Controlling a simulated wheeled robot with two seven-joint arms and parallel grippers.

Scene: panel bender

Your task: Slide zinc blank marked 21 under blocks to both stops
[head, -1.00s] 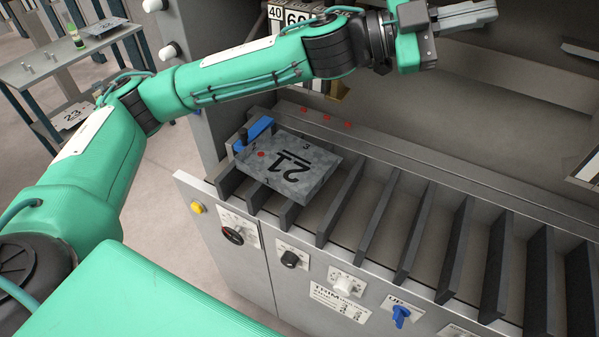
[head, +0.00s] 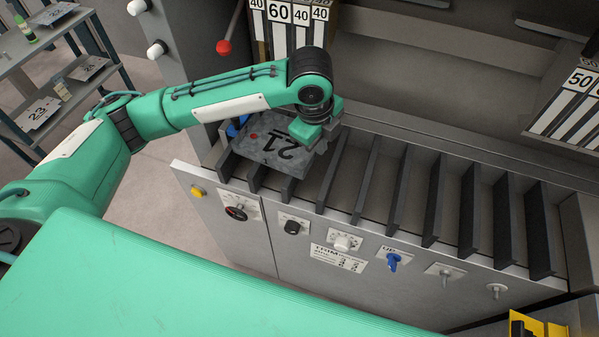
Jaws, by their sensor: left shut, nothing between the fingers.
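The zinc blank marked 21 (head: 268,150), a grey plate with a red dot, lies flat across the dark support ribs at the left end of the bender's table. A blue stop (head: 233,129) shows at its far left corner, partly hidden by my left arm. I cannot tell whether they touch. My left gripper (head: 325,143) is shut and empty, pointing down by the blank's right edge. Its fingers are partly hidden, and contact with the blank is unclear. Blocks numbered 40 and 60 (head: 280,14) stand behind my forearm. My right gripper is out of view.
Several dark ribs (head: 437,200) with open gaps run along the table to the right. The front panel carries knobs and a blue switch (head: 393,261). More numbered blocks (head: 580,100) hang at the right. A side rack at the left holds plates marked 22 and 23 (head: 38,112).

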